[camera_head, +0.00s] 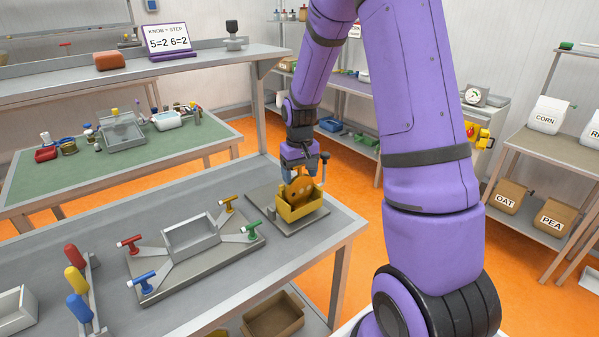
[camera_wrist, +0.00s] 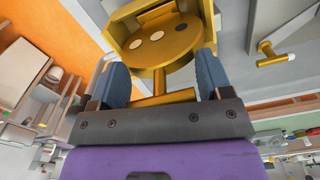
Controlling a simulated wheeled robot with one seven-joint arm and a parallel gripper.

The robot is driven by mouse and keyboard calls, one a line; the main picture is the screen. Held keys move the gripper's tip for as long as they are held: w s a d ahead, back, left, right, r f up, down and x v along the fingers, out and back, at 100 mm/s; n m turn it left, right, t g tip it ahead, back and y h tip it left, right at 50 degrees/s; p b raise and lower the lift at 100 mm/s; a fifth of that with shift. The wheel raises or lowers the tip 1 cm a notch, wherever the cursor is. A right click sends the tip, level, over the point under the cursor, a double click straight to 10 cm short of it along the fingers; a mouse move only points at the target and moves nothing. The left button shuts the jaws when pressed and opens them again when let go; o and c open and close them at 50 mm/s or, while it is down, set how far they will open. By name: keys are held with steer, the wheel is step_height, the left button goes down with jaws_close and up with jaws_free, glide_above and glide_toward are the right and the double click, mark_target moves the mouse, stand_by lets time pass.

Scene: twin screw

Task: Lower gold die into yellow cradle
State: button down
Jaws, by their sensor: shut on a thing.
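The gold die (camera_head: 298,187) is a round gold piece with pale and dark dots on its face. In the wrist view the die (camera_wrist: 165,48) sits between the two blue fingers of my gripper (camera_wrist: 160,82), which is shut on it. The yellow cradle (camera_head: 301,210) is an open box on a grey base plate at the right end of the near table. In the head view the die is at the cradle's opening, its lower part hidden by the front wall. Whether it touches the cradle floor I cannot tell. In the wrist view the cradle (camera_wrist: 122,14) surrounds the die's far side.
A dark-knobbed lever (camera_head: 324,158) stands right behind the cradle. To its left is a plate with a grey tray (camera_head: 191,236) and coloured T-handles, including a green one (camera_head: 251,231). Red, yellow and blue handles (camera_head: 75,280) stand at the front left. A sign (camera_head: 168,41) reads "KNOB = STEP 5=2 6=2".

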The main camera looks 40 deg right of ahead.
steer(key=shift+f, duration=0.4)
jaws_free()
step_height(320, 180, up, 11)
steer(key=shift+f, duration=0.1)
stand_by(0.6)
